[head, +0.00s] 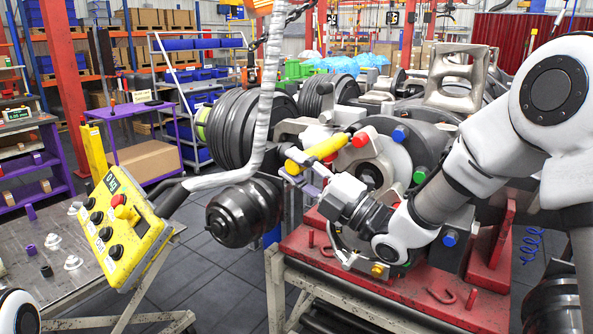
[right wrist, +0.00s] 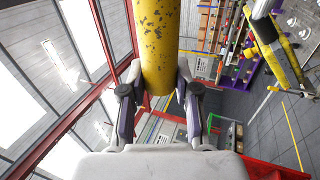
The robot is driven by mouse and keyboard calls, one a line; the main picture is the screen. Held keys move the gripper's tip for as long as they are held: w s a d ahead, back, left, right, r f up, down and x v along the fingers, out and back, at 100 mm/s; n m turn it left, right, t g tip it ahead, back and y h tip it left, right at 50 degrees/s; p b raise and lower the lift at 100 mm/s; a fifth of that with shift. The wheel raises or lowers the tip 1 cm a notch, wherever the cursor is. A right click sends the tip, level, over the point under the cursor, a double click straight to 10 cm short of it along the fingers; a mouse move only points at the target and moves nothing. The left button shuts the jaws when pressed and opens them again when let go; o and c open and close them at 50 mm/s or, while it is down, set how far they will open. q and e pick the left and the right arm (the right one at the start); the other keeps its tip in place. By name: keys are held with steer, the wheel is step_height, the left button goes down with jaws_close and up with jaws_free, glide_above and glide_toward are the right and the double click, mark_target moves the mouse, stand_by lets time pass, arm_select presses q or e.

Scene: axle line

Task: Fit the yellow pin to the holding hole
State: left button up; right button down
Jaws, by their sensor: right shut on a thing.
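The yellow pin (head: 322,149) is a worn yellow cylinder, held tilted in front of the axle hub (head: 372,170), its right end higher. My right gripper (head: 303,176) is shut on it near its lower left end. In the right wrist view the pin (right wrist: 160,42) stands between the two fingers (right wrist: 160,100), with chipped paint. The pin's right end overlaps the hub in the picture; I cannot tell whether they touch. I cannot make out the holding hole. My left gripper is not in view.
Red (head: 361,138), blue (head: 399,136) and green (head: 420,175) round parts sit around the hub. The hub assembly stands on a red bench (head: 420,297).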

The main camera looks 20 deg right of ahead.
steer(key=shift+w+d, duration=0.2)
steer(key=shift+d, duration=0.05)
stand_by(0.4)
steer(key=shift+w+d, duration=0.7)
steer(key=shift+d, duration=0.2)
steer(key=shift+w+d, duration=0.65)
steer(key=shift+d, duration=0.2)
steer(key=c, duration=0.8)
jaws_free()
steer(key=shift+o, duration=0.2)
steer(key=shift+s, duration=0.1)
steer(key=shift+s+d+f, duration=0.15)
steer(key=shift+s+d, duration=0.05)
steer(key=v, duration=1.1)
steer(key=shift+s, duration=0.1)
